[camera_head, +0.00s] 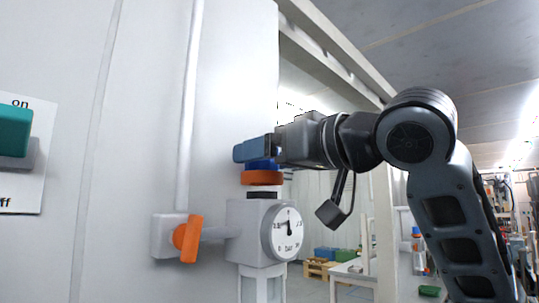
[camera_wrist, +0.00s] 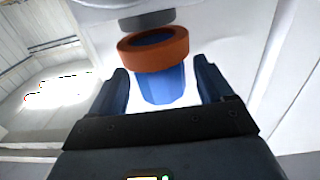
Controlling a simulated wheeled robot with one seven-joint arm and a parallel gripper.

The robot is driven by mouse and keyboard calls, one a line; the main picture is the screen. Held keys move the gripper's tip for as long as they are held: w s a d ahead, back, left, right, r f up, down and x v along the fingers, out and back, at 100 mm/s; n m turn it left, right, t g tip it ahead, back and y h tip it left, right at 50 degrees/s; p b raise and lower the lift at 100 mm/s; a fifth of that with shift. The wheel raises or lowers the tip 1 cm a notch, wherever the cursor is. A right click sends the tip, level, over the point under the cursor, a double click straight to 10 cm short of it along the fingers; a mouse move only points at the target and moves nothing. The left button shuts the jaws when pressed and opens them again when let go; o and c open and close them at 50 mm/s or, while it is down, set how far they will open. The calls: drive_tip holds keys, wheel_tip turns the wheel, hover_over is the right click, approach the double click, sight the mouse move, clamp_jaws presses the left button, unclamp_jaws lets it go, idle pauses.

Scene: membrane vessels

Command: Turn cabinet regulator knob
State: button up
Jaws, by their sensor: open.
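The regulator knob is blue with an orange ring at its base. In the head view the orange ring (camera_head: 262,178) sits on top of the grey regulator body, and the blue part (camera_head: 262,164) is partly hidden by my gripper. In the wrist view the blue knob (camera_wrist: 162,86) stands between my two fingers, with the orange ring (camera_wrist: 153,48) beyond it. My gripper (camera_wrist: 162,85) is open around the knob, with a gap visible on both sides. In the head view my gripper (camera_head: 254,149) reaches in from the right, level with the knob's top.
A round pressure gauge (camera_head: 287,232) faces out below the knob. An orange valve handle (camera_head: 188,239) is at lower left on a white pipe (camera_head: 190,110). A teal switch (camera_head: 14,131) is on the wall at far left. A pallet with crates (camera_head: 322,265) stands behind.

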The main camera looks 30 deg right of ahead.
drive_tip(key=c, duration=1)
drive_tip(key=shift+a+h, duration=0.15)
drive_tip(key=shift+h, duration=0.35)
drive_tip(key=shift+c, duration=0.2)
drive_tip(key=shift+m+h, duration=0.6)
drive_tip(key=shift+m, duration=0.1)
drive_tip(key=o, duration=1)
drive_tip(key=shift+o, duration=0.2)
drive_tip(key=shift+s, duration=0.1)
drive_tip(key=s+d+b, duration=0.1)
drive_tip(key=s, duration=0.6)
drive_tip(key=shift+s+d, duration=0.15)
drive_tip(key=shift+s, duration=0.15)
